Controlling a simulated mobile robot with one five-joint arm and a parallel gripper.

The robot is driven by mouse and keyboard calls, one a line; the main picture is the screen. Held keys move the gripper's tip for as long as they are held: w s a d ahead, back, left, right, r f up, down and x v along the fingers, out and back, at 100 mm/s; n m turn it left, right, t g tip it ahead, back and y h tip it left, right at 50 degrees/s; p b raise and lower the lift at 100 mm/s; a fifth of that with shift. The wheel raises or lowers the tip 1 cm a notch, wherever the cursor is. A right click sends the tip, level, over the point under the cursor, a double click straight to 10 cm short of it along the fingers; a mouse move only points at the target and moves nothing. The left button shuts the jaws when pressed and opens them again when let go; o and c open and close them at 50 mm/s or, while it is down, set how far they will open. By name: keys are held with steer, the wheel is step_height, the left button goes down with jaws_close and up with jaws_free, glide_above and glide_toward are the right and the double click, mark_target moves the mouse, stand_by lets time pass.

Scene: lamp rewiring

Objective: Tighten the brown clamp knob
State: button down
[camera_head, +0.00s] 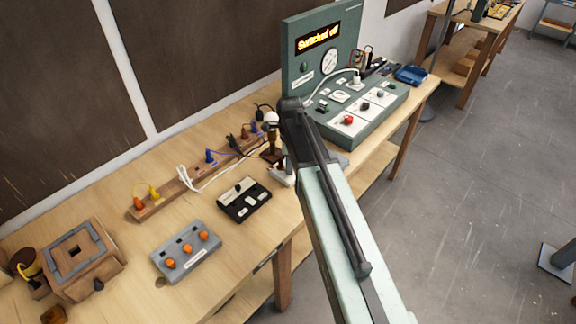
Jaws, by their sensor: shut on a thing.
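My arm reaches up from the lower right, and its dark end, with my gripper (270,125), is beside a small brown upright piece (271,149) with a white rounded top (271,117). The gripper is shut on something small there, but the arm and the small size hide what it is. I cannot make out the brown clamp knob for certain; the brown upright piece is partly behind my arm. A pale grey base (282,177) shows just below it.
A wooden strip (172,203) holds coloured plugs and cables. A black box (244,199), a grey box with orange knobs (186,251) and a wooden box (80,258) stand on the bench. A green panel (322,52) behind reads "Switched off". Open floor lies right.

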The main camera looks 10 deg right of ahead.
steer(key=shift+s+m, duration=0.15)
steer(key=shift+m, duration=0.25)
steer(key=c, duration=1.2)
jaws_free()
step_height(320, 180, up, 8)
steer(key=p, duration=0.8)
steer(key=shift+r, duration=0.1)
steer(key=shift+f, duration=0.2)
